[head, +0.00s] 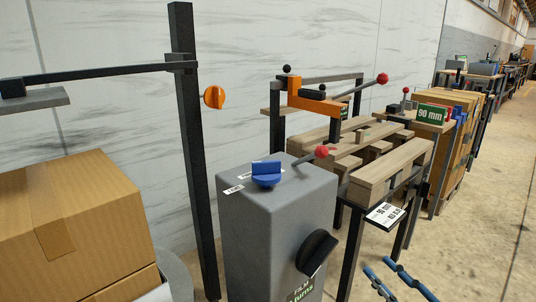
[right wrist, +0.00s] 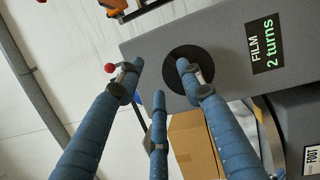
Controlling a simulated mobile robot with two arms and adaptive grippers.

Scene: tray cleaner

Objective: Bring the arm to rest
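A black post (head: 190,150) carries a thin black horizontal arm (head: 110,72) that reaches to the left, with an orange knob (head: 214,97) on the post's right side. I cannot tell which arm the task names. My right gripper (head: 378,267) is at the bottom right, apart from the grey cabinet (head: 270,215). In the right wrist view its blue fingers (right wrist: 160,72) are spread, with nothing between them. Beyond them the cabinet's black round knob (right wrist: 190,70) shows, beside a "FILM 2 turns" label (right wrist: 264,43). My left gripper is out of view.
A blue knob (head: 266,175) and a red-ball lever (head: 321,152) top the cabinet. Cardboard boxes (head: 70,215) stand at left. A rack with wooden pallet pieces (head: 385,168) and an orange bracket (head: 310,98) stands behind. The concrete floor (head: 490,200) at right is clear.

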